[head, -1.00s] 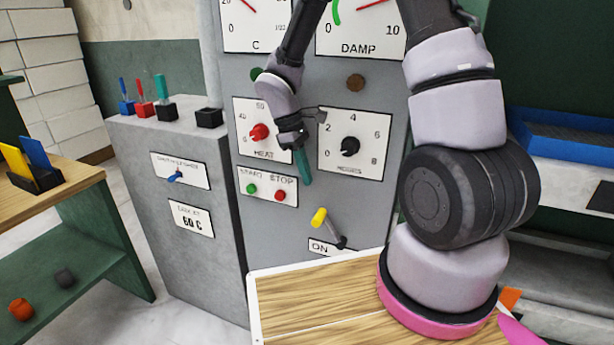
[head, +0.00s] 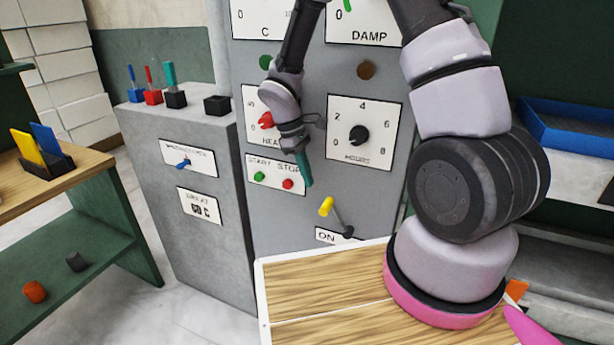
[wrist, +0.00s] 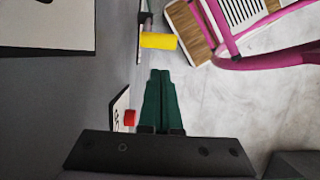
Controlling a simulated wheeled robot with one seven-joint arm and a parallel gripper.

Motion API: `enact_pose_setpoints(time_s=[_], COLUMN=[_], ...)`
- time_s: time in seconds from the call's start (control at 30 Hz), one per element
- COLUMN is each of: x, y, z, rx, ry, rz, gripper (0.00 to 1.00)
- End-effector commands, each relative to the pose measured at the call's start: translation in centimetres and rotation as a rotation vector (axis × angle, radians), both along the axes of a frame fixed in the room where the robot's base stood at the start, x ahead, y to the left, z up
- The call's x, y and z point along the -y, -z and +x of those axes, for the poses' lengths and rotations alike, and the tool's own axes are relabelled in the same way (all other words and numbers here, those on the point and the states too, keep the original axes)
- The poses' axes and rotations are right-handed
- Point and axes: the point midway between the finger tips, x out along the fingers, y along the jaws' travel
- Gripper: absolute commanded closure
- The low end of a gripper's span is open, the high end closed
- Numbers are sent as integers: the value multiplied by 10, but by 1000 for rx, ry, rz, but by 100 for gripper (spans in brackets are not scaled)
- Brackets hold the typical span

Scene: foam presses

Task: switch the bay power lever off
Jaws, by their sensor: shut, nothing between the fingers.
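The power lever (head: 336,214) has a yellow handle and a dark shaft, and is low on the grey press panel, just above a plate (head: 327,237) that reads ON. Its handle points up and to the left. In the wrist view the yellow handle (wrist: 158,41) lies just beyond my fingertips, with a gap between. My gripper (head: 306,183) has green fingers, shut and empty, pointing down in front of the panel beside the START/STOP plate. It shows in the wrist view too (wrist: 161,72). The fingertips are above and to the left of the handle.
The red STOP button (head: 288,184) is right beside my fingers, with the green START button (head: 259,176) to its left. The HOURS knob (head: 358,135) is above right. A wooden-topped surface (head: 330,290) lies below the lever. A grey cabinet (head: 235,250) stands left.

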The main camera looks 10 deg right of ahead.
Motion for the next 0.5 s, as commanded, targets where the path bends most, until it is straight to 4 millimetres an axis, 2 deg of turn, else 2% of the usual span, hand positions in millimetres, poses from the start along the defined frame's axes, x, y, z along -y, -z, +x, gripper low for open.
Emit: enact_pose_setpoints(time_s=[0.03,0.23,0.5], x=[3,11,17], y=[10,44,65], z=[-3,-9,-12], rx=[-5,-4,1], ry=[-1,-1,-1], rz=[-1,-1,0], gripper=[100,100,100])
